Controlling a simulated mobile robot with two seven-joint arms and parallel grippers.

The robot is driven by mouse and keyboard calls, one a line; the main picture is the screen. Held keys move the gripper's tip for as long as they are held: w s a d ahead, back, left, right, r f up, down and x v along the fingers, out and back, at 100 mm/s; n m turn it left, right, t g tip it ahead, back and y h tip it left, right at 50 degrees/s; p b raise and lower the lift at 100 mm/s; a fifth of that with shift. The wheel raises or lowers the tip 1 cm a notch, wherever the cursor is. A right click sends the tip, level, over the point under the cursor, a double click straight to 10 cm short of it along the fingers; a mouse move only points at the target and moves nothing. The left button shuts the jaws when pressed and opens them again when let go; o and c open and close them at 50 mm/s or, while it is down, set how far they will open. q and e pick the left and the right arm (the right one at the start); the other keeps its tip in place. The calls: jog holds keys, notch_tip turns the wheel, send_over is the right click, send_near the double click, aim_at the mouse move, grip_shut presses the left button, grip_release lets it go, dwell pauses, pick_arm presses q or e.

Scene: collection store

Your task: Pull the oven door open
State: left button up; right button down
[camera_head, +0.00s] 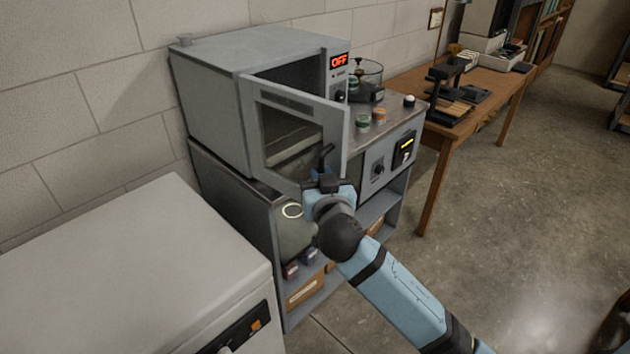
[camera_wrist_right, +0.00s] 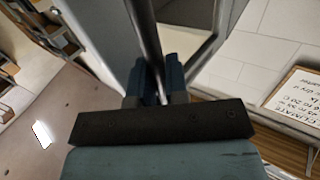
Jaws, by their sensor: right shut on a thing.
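The grey oven (camera_head: 215,105) stands on a cabinet against the block wall, with a red OFF display. Its framed door (camera_head: 292,135) is swung partly open toward me, and part of the dark interior shows behind it. My right gripper (camera_head: 322,170) is at the lower right of the door, by its free edge. In the right wrist view the gripper's fingers (camera_wrist_right: 160,78) are closed around a dark bar, the door handle (camera_wrist_right: 145,35). In the head view the gripper hides most of the handle. My left gripper is not in view.
A light grey cabinet (camera_head: 130,265) fills the lower left. Small jars (camera_head: 371,118) stand on the worktop right of the oven. A wooden table (camera_head: 470,90) with equipment stands farther right. The concrete floor (camera_head: 530,220) at the right is clear.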

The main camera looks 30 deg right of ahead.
jog(key=c, duration=1.4)
grip_release()
jog(key=b+v, duration=0.2)
jog(key=v, duration=1.1)
jog(key=shift+s+a, duration=0.1)
jog(key=shift+s, duration=0.3)
jog(key=shift+f, duration=0.1)
